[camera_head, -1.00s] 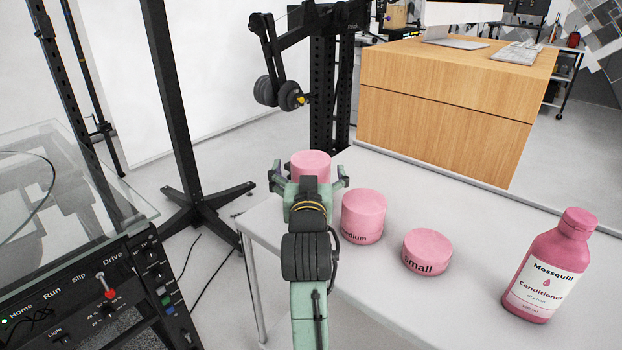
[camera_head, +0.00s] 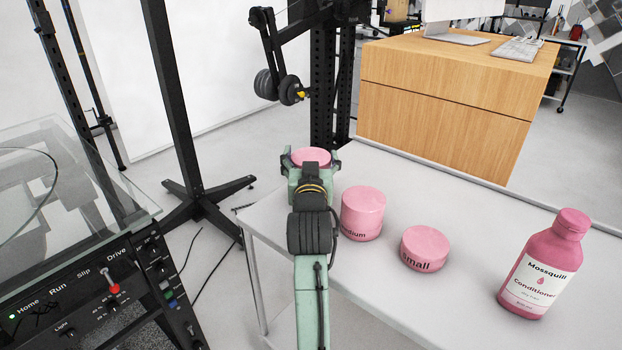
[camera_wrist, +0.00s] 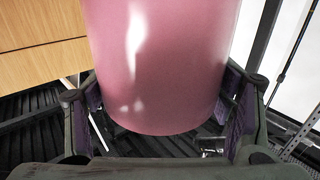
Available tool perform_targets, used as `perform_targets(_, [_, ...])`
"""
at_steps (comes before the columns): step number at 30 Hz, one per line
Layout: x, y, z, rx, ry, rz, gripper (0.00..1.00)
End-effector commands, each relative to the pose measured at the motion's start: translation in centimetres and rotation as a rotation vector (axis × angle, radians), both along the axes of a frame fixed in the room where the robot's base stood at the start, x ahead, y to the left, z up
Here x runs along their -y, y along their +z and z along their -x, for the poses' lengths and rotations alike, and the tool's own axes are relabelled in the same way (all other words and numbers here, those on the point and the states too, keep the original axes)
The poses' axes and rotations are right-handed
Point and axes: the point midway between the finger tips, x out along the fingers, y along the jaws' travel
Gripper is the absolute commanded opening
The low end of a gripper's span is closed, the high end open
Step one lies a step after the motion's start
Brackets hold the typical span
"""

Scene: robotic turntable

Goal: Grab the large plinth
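The large plinth is a plain pink cylinder (camera_head: 311,156) at the far left corner of the white table, with its lower part hidden by my gripper in the head view. It fills the upper middle of the wrist view (camera_wrist: 160,65). My gripper (camera_head: 312,163) has its fingers closed in on both sides of it. In the wrist view the finger pads lie against or very close to its sides. I cannot tell whether its base rests on the table.
The pink medium plinth (camera_head: 362,214) stands just right of my gripper, then the small plinth (camera_head: 424,248) and a pink conditioner bottle (camera_head: 545,265) on the white table (camera_head: 460,210). A black stand (camera_head: 185,130) is left of the table. A wooden desk (camera_head: 450,95) is behind.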

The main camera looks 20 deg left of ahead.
Motion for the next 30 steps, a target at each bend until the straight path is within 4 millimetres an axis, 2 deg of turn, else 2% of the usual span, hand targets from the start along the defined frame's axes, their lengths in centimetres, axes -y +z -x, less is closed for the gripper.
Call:
perform_targets(2, [0.00, 0.00, 0.01, 0.000, 0.000, 0.000, 0.67])
perform_targets(24, [0.01, 0.10, 0.03, 0.002, 0.000, -0.001, 0.19])
perform_targets(30, [0.02, 0.11, 0.03, 0.002, 0.000, -0.001, 0.18])
